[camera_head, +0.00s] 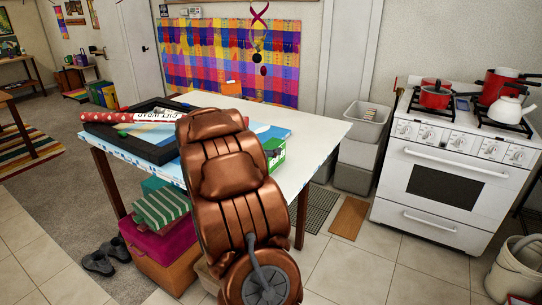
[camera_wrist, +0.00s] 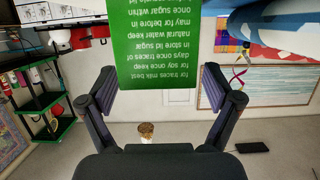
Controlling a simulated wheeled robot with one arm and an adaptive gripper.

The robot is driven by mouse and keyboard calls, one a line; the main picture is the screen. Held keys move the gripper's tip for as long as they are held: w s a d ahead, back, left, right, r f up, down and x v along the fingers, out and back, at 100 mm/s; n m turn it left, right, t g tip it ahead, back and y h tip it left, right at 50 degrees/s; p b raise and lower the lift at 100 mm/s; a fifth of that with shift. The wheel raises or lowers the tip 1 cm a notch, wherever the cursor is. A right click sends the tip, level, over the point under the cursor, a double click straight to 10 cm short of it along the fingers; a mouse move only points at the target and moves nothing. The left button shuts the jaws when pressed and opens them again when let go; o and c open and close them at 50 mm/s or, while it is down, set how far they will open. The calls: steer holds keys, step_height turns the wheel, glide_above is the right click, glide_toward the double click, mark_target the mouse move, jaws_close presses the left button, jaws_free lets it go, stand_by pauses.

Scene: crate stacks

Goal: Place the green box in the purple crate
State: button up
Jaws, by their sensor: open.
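The green box (camera_head: 275,152) stands on the white table (camera_head: 315,127), partly hidden behind my arm in the head view. In the wrist view the green box (camera_wrist: 163,45) shows upside-down printed text and fills the upper middle. My gripper (camera_wrist: 165,88) is open, with one finger on each side of the box; I cannot tell whether either touches it. In the head view my gripper is hidden behind my arm. A magenta-purple crate (camera_head: 152,243) is under the table at the left, above an orange-brown one, with green striped and teal boxes at its top.
A black tray or frame (camera_head: 155,152) and a red gift-wrap roll (camera_head: 105,116) lie on the table's left part. Grey stacked bins (camera_head: 355,152) and a white stove (camera_head: 440,175) stand at the right. Dark shoes (camera_head: 98,263) lie on the floor left of the crates.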

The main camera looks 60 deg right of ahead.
mark_target(269, 146)
steer(key=shift+x, duration=1.75)
steer(key=shift+c, duration=0.3)
steer(key=shift+s, duration=0.1)
steer(key=c, duration=1.5)
steer(key=shift+r, duration=1.6)
steer(key=shift+a+r, duration=0.2)
steer(key=shift+r, duration=0.05)
steer(key=f+v, duration=0.1)
steer(key=v, duration=0.4)
steer(key=f+b+v, duration=0.1)
steer(key=v, duration=0.4)
steer(key=a+f+v, duration=0.1)
steer(key=v, duration=0.4)
steer(key=shift+s+a+b, duration=0.1)
steer(key=shift+s+b, duration=0.15)
steer(key=shift+b, duration=0.05)
